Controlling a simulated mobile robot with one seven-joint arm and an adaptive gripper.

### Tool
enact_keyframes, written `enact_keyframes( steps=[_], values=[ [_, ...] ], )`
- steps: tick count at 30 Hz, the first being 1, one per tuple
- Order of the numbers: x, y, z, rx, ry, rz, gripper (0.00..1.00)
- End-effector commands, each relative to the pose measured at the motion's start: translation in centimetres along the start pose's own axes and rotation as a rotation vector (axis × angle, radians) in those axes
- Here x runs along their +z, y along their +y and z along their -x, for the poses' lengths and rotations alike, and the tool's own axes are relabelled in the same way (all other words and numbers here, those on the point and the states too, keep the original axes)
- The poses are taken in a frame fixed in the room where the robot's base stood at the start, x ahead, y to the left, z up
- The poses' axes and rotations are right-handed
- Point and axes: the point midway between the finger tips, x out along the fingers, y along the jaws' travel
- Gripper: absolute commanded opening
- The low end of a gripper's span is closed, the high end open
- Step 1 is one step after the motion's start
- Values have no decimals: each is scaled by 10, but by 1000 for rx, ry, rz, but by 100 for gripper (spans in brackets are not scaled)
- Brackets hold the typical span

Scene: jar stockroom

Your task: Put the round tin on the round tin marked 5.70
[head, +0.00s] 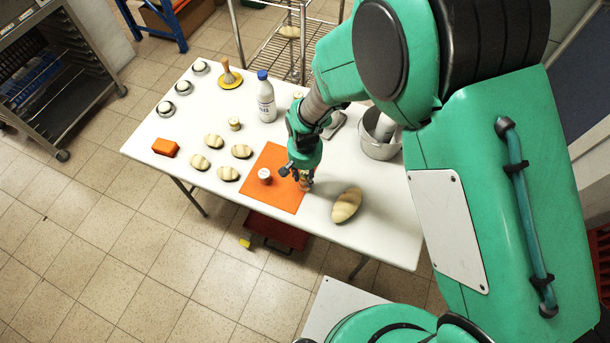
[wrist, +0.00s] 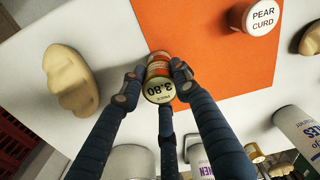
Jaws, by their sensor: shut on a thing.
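My gripper (head: 298,174) is shut on a small round tin (head: 306,185) at the right edge of the orange mat (head: 283,200). In the wrist view the held tin (wrist: 158,80) has a pale end marked 3.80 and an orange-brown side, between my fingertips (wrist: 153,82). I cannot tell whether it touches the mat. Another round tin, white with a reddish-brown band, stands upright on the mat (head: 264,175), left of my gripper. I cannot read 5.70 on any tin.
A large striped oval loaf (head: 346,205) lies right of the mat; several smaller ones (head: 228,173) lie left. An orange block (head: 165,147) sits at the table's left edge.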

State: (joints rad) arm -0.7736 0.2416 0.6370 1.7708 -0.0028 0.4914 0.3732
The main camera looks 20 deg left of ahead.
Motion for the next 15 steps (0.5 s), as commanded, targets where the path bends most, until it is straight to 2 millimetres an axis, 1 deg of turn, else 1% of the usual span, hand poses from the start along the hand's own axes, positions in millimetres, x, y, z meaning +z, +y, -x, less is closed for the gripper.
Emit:
enact_keyframes(
  steps=[6, 7, 9, 15],
  values=[
    [0, 0, -4, 0, -1, 0, 5],
    [0, 0, -3, 0, -1, 0, 37],
    [0, 0, -3, 0, -1, 0, 50],
    [0, 0, -3, 0, -1, 0, 50]
  ],
)
